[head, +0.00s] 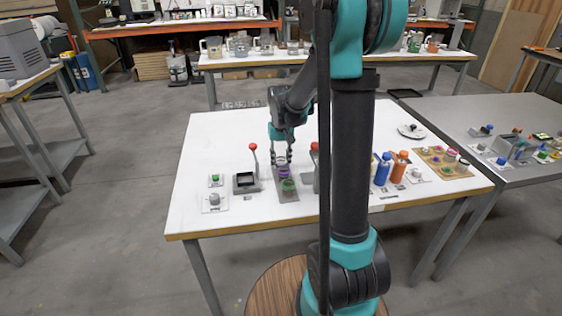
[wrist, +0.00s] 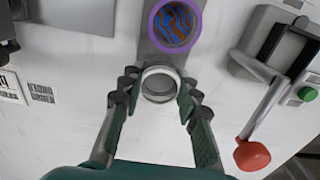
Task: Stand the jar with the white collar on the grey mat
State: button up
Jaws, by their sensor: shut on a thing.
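The jar with the white collar (wrist: 160,84) is between the two fingers of my gripper (wrist: 160,90), which is shut on it; I look down into its pale open top. In the head view the jar (head: 281,160) shows below my gripper (head: 281,154). The grey mat (wrist: 142,30) is a strip whose end lies by the held jar; it also shows in the head view (head: 290,197). I cannot tell whether the held jar touches a surface.
A red-knobbed lever device (wrist: 252,153) stands close right of my gripper. Blue (head: 382,168) and orange (head: 399,167) bottles stand right. The white table's back left is clear.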

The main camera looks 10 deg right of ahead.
jog(key=o, duration=1.2)
jog(key=shift+f, duration=0.1)
jog(key=shift+c, duration=0.2)
notch_tip(320, 180, up, 12)
